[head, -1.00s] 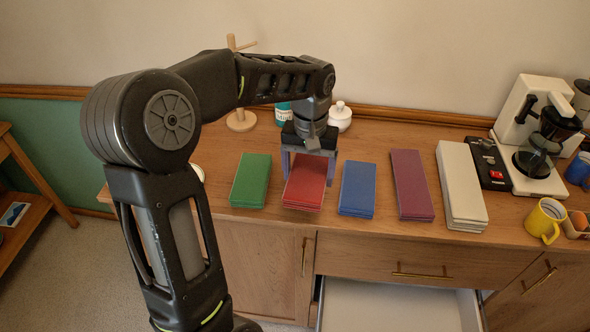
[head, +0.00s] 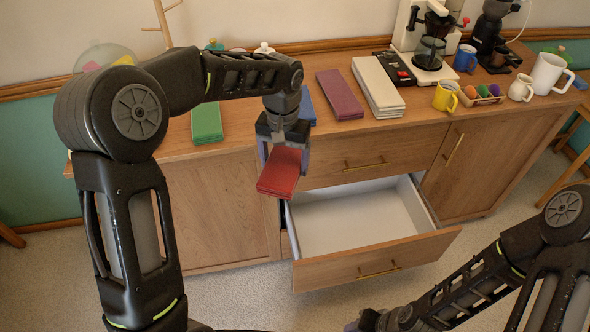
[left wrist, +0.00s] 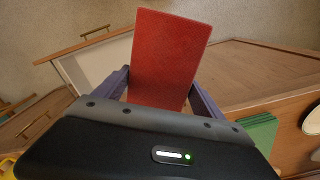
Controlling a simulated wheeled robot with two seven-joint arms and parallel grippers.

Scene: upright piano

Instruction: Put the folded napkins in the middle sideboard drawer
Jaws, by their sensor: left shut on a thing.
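My left gripper (head: 284,150) is shut on the red folded napkin stack (head: 281,173), which hangs in the air in front of the sideboard, just left of the open drawer (head: 365,217). In the left wrist view the red stack (left wrist: 168,55) sits between the two fingers. The open drawer looks empty and lies below a shut drawer (head: 370,160). Green (head: 206,122), blue (head: 307,107), purple (head: 339,94) and cream (head: 377,86) napkin stacks lie on the sideboard top; the blue one is partly hidden. My right gripper (head: 365,322) is cut off at the bottom edge.
A coffee maker (head: 428,50), a yellow mug (head: 446,96), an egg tray (head: 483,98) and a white pitcher (head: 550,72) stand at the sideboard's right. Cupboard doors flank the drawers. Carpet lies clear before the open drawer.

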